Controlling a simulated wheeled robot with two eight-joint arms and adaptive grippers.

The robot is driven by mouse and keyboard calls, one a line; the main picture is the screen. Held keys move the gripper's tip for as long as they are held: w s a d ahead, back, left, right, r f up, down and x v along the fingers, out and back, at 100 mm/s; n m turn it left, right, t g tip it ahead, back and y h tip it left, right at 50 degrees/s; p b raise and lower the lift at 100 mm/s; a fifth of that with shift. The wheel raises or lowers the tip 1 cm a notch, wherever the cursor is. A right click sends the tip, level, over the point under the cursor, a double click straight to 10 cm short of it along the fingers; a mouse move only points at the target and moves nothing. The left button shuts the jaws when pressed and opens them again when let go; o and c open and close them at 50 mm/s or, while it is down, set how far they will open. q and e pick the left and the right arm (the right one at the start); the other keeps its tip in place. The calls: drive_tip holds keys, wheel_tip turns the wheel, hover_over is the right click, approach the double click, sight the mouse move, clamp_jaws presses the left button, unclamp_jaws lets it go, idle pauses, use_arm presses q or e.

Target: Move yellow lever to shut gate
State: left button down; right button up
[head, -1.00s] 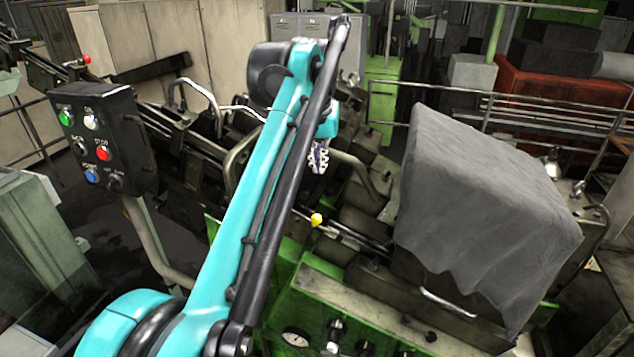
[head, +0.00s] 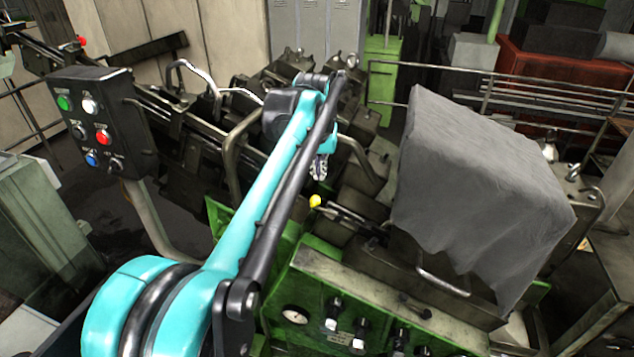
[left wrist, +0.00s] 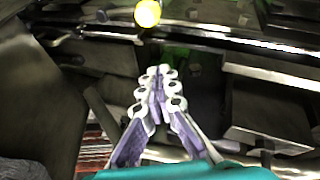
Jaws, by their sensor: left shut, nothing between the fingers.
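The yellow lever knob (head: 315,201) sits on the end of a thin metal rod on the green machine, in the middle of the head view. It also shows at the top of the left wrist view (left wrist: 147,13). My left gripper (head: 319,168) hangs from the teal arm just behind the knob, above it in the picture, and looks apart from it. In the left wrist view my left gripper (left wrist: 157,80) has its fingers together with nothing between them. A gap lies between the fingertips and the knob. My right gripper is not in view. I cannot make out the gate.
A grey cloth cover (head: 475,195) stands to the right of the lever. A control box (head: 97,120) with coloured buttons is at the left. A curved metal handle (head: 443,282) and a green panel with knobs (head: 345,310) are in front. Bent pipes surround the gripper.

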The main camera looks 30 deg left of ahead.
use_arm(q)
drive_tip(key=s, duration=0.1)
drive_tip(key=s+d+f, duration=0.1)
drive_tip(key=s, duration=0.1)
drive_tip(key=shift+s+d+f+p, duration=0.25)
drive_tip(key=shift+s+p, duration=0.1)
drive_tip(key=shift+p, duration=0.05)
drive_tip(key=shift+w+a+f, duration=0.1)
drive_tip(key=shift+w, duration=0.15)
drive_tip(key=shift+s, duration=0.1)
drive_tip(key=shift+s, duration=0.1)
drive_tip(key=shift+s+n, duration=0.15)
drive_tip(key=shift+n, duration=0.25)
